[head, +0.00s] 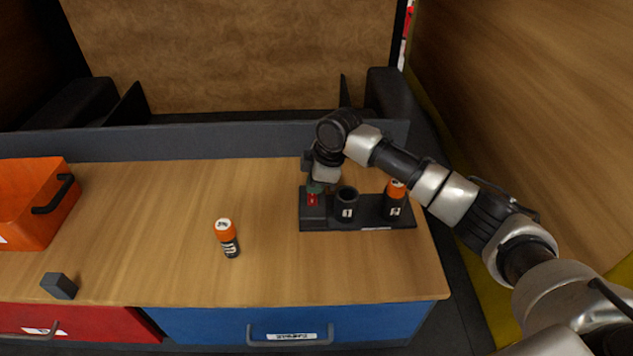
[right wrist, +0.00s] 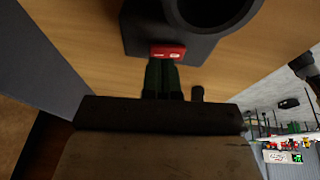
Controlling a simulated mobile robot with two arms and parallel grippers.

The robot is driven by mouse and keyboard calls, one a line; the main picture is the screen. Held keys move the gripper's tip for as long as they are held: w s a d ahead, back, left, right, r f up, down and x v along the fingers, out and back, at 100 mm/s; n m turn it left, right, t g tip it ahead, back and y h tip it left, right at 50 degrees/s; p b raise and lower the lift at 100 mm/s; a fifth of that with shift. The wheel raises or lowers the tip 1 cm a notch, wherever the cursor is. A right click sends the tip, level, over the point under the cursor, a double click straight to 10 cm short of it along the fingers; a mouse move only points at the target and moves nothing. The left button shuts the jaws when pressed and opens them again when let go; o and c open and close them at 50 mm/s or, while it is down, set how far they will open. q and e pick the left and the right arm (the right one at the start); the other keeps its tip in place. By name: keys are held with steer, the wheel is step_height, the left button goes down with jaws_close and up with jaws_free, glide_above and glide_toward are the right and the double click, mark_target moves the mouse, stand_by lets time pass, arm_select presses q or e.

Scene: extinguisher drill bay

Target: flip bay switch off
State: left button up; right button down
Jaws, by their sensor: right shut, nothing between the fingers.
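The bay switch is a small red rocker (head: 313,200) on the left end of a dark holder base (head: 328,224) in the head view. In the right wrist view the red rocker (right wrist: 168,51) shows at the top middle. My right gripper (head: 316,187) points down at the switch from behind and above. Its fingers (right wrist: 163,68) are shut and empty, with their tips right at the rocker's edge. I cannot tell whether they touch it or which way it is tipped. My left gripper is not in view.
The base carries an empty dark cup (head: 346,205) and an orange-topped canister (head: 395,200). Another orange-topped canister (head: 227,238) stands mid-table. An orange bin (head: 30,205) and a dark block (head: 58,286) are at the left. A low grey wall (head: 200,142) runs behind.

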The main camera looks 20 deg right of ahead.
mark_target(316, 197)
steer(key=r+p, duration=0.2)
steer(key=r, duration=0.1)
steer(key=shift+s, duration=0.2)
arm_select(q)
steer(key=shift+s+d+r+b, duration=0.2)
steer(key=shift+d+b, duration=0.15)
steer(key=shift+b, duration=1.05)
arm_select(e)
steer(key=s+v, duration=0.1)
steer(key=v, duration=0.8)
steer(key=shift+r, duration=0.15)
steer(key=shift+s, duration=0.1)
